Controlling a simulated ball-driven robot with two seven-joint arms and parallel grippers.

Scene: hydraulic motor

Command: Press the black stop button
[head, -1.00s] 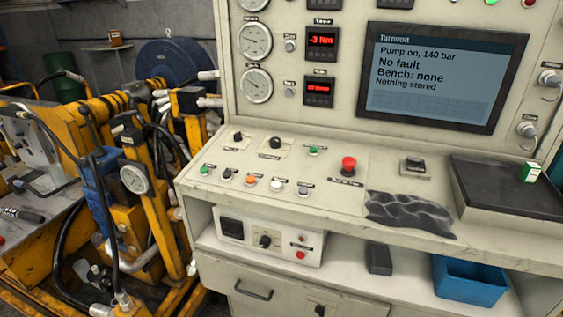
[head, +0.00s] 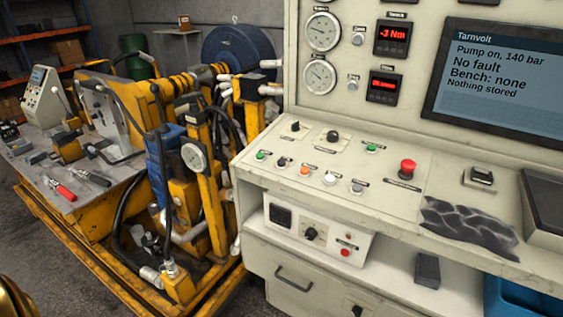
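The sloped control desk (head: 250,180) is right of centre in the head view. Its front row has a green button (head: 261,155), a small dark button (head: 282,162) that looks black, an orange button (head: 305,170), a white button (head: 330,179) and a greyish button (head: 357,187). The labels are too small to read. The screen (head: 500,80) reads "Pump on, 140 bar", "No fault", "Bench: none", "Nothing stored". Neither of my grippers is in view, and nothing touches the buttons.
A red mushroom button (head: 408,169) stands right of the row. Two black knobs (head: 295,126) (head: 332,136) and another green button (head: 371,147) sit behind it. A crumpled dark cloth (head: 468,228) lies on the desk's front edge. A yellow machine (head: 205,195) with hoses stands close at left.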

